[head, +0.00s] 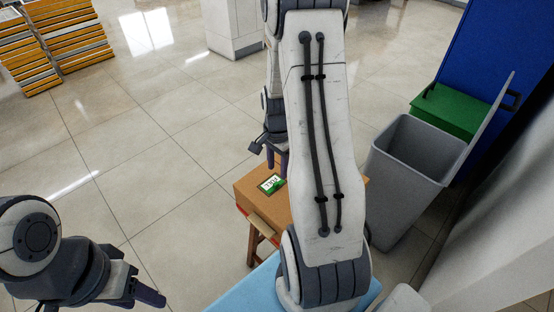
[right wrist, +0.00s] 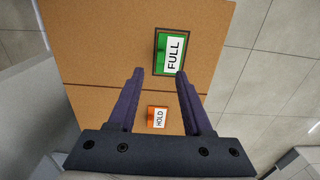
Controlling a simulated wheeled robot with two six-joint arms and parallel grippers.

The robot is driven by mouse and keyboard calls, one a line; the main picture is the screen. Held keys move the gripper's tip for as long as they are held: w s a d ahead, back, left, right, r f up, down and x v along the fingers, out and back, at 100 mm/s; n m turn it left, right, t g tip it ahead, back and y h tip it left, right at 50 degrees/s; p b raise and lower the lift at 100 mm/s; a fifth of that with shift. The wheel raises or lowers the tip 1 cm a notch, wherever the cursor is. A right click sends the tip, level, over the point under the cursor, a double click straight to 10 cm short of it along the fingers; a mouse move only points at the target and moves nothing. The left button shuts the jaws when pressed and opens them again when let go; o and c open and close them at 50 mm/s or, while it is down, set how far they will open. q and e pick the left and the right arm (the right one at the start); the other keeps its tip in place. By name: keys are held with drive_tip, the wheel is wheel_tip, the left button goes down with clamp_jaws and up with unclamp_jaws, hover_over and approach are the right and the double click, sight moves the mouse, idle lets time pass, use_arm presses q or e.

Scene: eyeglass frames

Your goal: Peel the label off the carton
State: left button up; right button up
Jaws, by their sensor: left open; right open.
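A tan carton (head: 247,188) sits on a wooden stand, partly hidden behind my right arm in the head view. On its top lies a green-bordered white label (head: 271,184). In the right wrist view the carton (right wrist: 110,45) shows a green label reading FULL (right wrist: 169,54) and a smaller orange label reading HOLD (right wrist: 157,117). My right gripper (right wrist: 159,72) is open and empty over the carton; the orange label shows between its fingers, and the green label is beyond the fingertips. It also shows in the head view (head: 278,160). My left gripper (head: 148,295) is open, away from the carton.
A grey bin (head: 400,190) stands right of the carton, with a green container (head: 450,108) and a blue panel (head: 495,65) behind. A light blue surface (head: 240,290) is at the front. Stacked orange slats (head: 50,45) stand far left. The tiled floor between is clear.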

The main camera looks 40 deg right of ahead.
sight(277, 182)
wheel_tip(277, 182, down, 6)
drive_tip(key=shift+r+b, duration=0.1)
drive_tip(key=shift+b, duration=0.3)
drive_tip(key=shift+c, duration=0.3)
clamp_jaws()
